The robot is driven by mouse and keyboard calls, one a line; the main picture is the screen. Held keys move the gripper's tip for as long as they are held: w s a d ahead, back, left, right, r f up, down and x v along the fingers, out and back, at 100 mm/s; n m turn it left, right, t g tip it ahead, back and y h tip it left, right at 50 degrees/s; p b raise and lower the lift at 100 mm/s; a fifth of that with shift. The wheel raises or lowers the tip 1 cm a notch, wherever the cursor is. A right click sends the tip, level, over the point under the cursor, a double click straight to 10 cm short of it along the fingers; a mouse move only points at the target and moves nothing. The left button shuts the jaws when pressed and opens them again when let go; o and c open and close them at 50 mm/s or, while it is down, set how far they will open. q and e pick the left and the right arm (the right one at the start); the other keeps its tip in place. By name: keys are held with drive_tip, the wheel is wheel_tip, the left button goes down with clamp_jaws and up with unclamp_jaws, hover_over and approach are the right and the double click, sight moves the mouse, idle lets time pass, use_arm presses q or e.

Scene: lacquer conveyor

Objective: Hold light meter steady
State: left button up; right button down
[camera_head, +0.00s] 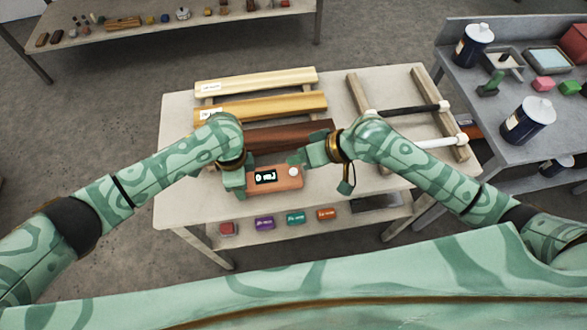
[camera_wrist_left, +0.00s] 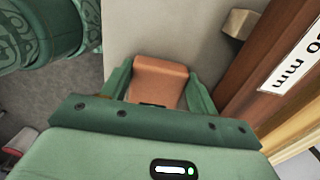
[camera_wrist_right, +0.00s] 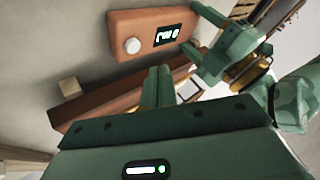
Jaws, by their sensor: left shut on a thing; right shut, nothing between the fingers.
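The light meter is a copper-orange box (camera_head: 286,183) with a lit black display and a white round knob, near the front of the table. My left gripper (camera_head: 243,180) is shut on its left end; in the left wrist view the meter's end (camera_wrist_left: 160,78) sits between the fingers. The right wrist view shows the meter (camera_wrist_right: 122,24) with its display and knob, and my left gripper (camera_wrist_right: 218,45) on it. My right gripper (camera_head: 298,159) is shut and empty, close above the knob end; its closed fingers show in the right wrist view (camera_wrist_right: 156,88). I cannot tell whether it touches the meter.
Behind the meter lie a dark brown profile (camera_head: 285,137), a yellow one (camera_head: 270,106) and a pale one (camera_head: 262,80). A wooden rack (camera_head: 362,92) with dark and white rods stands right. Cans (camera_head: 527,120) stand on the grey bench. Small coloured boxes (camera_head: 296,217) lie on the lower shelf.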

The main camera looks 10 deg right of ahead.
drive_tip(key=shift+r, duration=1.25)
use_arm(q)
drive_tip(key=o, duration=1.2)
